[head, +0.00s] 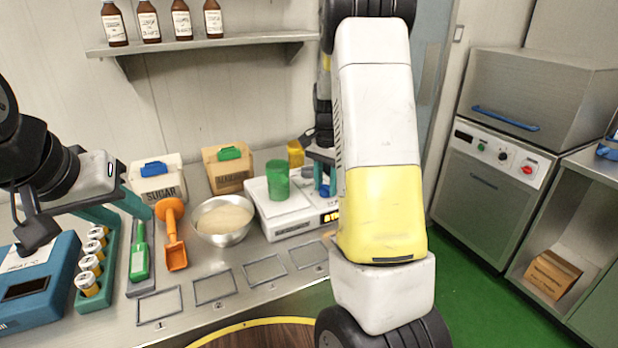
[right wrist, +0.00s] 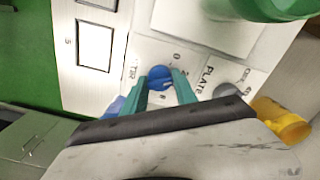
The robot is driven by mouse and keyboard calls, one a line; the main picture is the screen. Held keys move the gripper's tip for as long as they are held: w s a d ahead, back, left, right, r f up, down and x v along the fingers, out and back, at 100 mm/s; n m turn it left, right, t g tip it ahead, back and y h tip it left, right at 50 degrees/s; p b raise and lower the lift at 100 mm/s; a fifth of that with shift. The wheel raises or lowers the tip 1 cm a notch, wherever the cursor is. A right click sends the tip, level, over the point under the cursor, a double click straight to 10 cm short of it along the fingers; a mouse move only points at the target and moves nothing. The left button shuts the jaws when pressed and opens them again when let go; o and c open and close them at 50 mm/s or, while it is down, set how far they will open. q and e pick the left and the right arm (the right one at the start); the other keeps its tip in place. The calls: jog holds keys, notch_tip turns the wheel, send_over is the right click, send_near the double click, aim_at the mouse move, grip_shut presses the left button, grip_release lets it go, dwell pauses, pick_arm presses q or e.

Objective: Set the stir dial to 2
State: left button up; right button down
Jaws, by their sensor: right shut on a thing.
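The stir dial is a blue round knob (right wrist: 160,77) on the white panel of the hot plate. In the right wrist view it sits between the two teal fingers of my right gripper (right wrist: 162,82), which is shut on it. A "0" and part of a "STIR" label show near it; its pointer setting is too small to read. In the head view the dial (head: 322,189) is partly hidden by my right gripper (head: 325,180) and arm. My left gripper (head: 130,216) is open and empty above the bench at the left.
A green beaker (head: 277,182) stands on the hot plate (head: 285,229). A grey plate dial (right wrist: 226,91) sits beside the stir dial. A metal bowl (head: 222,236), orange scoop (head: 175,250), sugar box (head: 157,182) and yellow container (head: 296,154) are nearby. Marked bench squares are empty.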

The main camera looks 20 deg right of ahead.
aim_at(326, 185)
jog(key=shift+m, duration=0.7)
jog(key=c, duration=1)
grip_release()
jog(key=shift+o, duration=0.2)
notch_tip(326, 185, up, 7)
jog(key=shift+r, duration=0.4)
